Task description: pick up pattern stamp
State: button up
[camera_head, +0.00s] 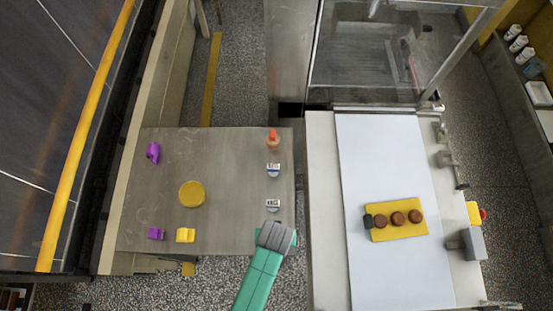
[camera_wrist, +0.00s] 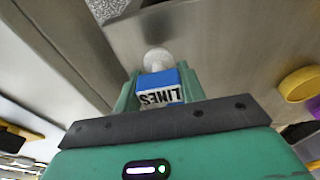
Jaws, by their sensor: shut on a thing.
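My gripper (camera_wrist: 158,90) is shut on a blue block-shaped stamp with a white label reading LINES (camera_wrist: 160,92). The green fingers sit on either side of it. A pale round part (camera_wrist: 157,60) shows just beyond the block. In the head view my gripper (camera_head: 277,237) is at the front right corner of the grey table (camera_head: 225,220). Two small labelled stamps stand along the table's right edge, one farther back (camera_head: 273,170) and one nearer my gripper (camera_head: 272,205). Their labels are too small to read.
An orange-topped bottle (camera_head: 273,138) stands at the back right of the table. A yellow disc (camera_head: 191,194), a yellow block (camera_head: 185,235) and purple pieces (camera_head: 153,153) lie to the left. A yellow board (camera_head: 400,234) with brown rounds lies on the white belt (camera_head: 380,160).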

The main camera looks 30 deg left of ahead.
jog(key=s+d, duration=0.2)
jog(key=s, duration=0.5)
jog(key=s+d+r+b, duration=0.1)
jog(key=s+d, duration=0.1)
jog(key=s, duration=0.5)
jog(key=shift+s+d, duration=0.25)
jog(key=shift+d, duration=0.15)
